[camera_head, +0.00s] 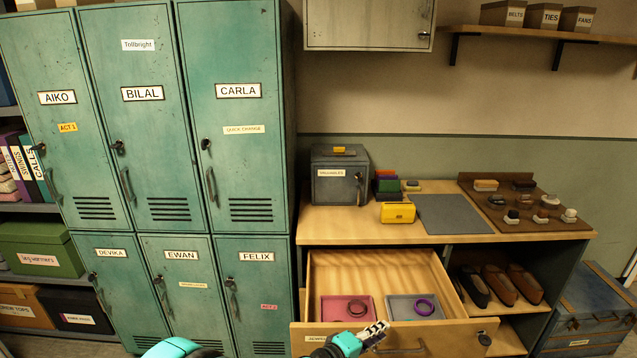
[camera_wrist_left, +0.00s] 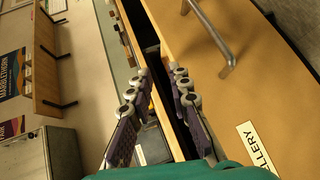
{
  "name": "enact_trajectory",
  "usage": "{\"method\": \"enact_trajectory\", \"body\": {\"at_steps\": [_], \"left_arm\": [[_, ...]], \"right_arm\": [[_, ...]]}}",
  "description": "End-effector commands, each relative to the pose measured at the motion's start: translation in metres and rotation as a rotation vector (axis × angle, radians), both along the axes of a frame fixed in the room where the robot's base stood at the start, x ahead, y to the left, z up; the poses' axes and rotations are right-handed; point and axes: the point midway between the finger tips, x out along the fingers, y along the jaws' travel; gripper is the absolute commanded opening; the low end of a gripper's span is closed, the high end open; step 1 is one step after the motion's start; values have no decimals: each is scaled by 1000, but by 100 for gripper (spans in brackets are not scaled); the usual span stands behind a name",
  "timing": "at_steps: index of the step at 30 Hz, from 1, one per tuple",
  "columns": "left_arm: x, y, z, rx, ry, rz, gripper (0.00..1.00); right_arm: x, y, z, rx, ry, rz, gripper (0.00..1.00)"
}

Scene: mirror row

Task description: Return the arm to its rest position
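My left gripper (camera_head: 372,333) shows at the bottom of the head view, in front of the open drawer's face. In the left wrist view, its two padded fingers (camera_wrist_left: 160,75) stand apart with nothing held between them. The metal drawer handle (camera_head: 400,348) is just beside the gripper; in the left wrist view the handle (camera_wrist_left: 215,38) lies outside the fingers. My teal arm comes in from the bottom edge. My right gripper is not in view.
The wooden drawer (camera_head: 445,262) is pulled out, holding a pink tray (camera_head: 325,307) with a dark ring and a grey tray (camera_head: 395,312) with a purple ring. Teal lockers (camera_head: 245,160) stand close at left. Shoes (camera_head: 497,284) and a blue trunk (camera_head: 590,305) are at right.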

Motion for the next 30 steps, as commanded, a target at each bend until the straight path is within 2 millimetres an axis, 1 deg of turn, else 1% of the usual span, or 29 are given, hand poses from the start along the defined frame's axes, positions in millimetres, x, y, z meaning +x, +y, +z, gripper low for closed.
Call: {"method": "enact_trajectory", "body": {"at_steps": [5,8,11,14,15,17,18,20,21,23,24,27,30], "left_arm": [[-3,22,14,103,-38,-3,19],[-7,39,23,181,-63,-8,19],[-14,62,32,281,-91,-15,19],[-27,95,42,416,-120,-24,19],[-35,111,46,480,-130,-30,19],[-48,135,50,579,-143,-39,19],[-57,151,52,643,-148,-47,19],[-73,176,54,742,-152,-59,19],[-84,192,55,806,-151,-68,19],[-102,217,54,903,-148,-82,19],[-115,234,54,964,-142,-92,19],[-145,270,51,1106,-121,-119,19],[-170,298,47,1214,-97,-141,19]], "right_arm": [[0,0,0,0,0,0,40],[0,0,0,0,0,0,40],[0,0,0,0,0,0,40],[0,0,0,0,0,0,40],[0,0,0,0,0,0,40],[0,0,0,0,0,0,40],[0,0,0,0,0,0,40],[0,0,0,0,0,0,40],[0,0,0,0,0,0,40],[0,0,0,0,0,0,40],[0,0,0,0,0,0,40],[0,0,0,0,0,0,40],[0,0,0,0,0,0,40]]}}
